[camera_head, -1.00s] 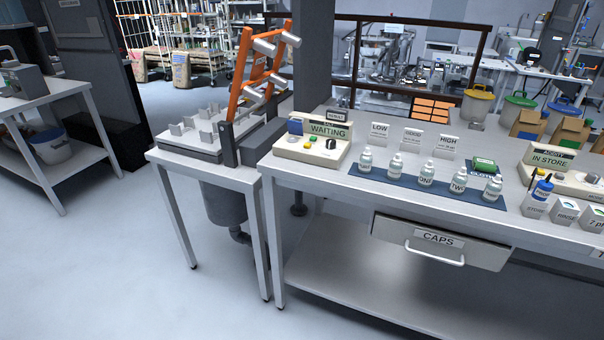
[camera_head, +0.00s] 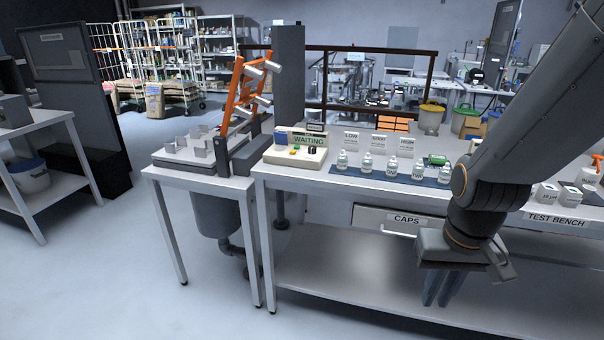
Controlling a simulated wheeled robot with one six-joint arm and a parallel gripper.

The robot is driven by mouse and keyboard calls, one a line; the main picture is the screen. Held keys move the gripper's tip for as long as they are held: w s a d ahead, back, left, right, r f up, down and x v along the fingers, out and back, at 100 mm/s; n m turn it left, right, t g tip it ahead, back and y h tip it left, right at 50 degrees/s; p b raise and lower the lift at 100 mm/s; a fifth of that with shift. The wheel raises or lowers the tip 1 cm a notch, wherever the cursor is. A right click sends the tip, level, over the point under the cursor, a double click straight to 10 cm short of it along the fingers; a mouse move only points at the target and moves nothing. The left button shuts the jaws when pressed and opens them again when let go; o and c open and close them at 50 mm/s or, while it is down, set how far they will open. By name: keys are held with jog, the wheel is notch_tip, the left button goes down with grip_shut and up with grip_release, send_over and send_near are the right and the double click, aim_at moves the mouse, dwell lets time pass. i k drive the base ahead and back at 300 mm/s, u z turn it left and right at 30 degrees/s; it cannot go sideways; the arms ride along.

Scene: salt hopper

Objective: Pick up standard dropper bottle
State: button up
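Several small white dropper bottles stand upright in a row on a dark blue mat (camera_head: 352,172) on the bench. The leftmost bottle (camera_head: 343,161), the second bottle (camera_head: 366,163), the middle bottle (camera_head: 391,167), the fourth bottle (camera_head: 418,171) and the rightmost bottle (camera_head: 443,175) all show. Their labels are too small to tell which is the standard one. My arm comes down from the upper right. My gripper (camera_head: 503,266) hangs in front of the bench, lower in the picture and to the right of the bottles, apart from them. Whether its fingers are open is unclear.
A CAPS drawer (camera_head: 385,222) is under the bench top. A side table with an orange rack (camera_head: 241,92) stands left. My arm hides part of the bench's right side.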

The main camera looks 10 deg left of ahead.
aim_at(366, 167)
jog(key=u, duration=0.2)
jog(key=i, duration=1)
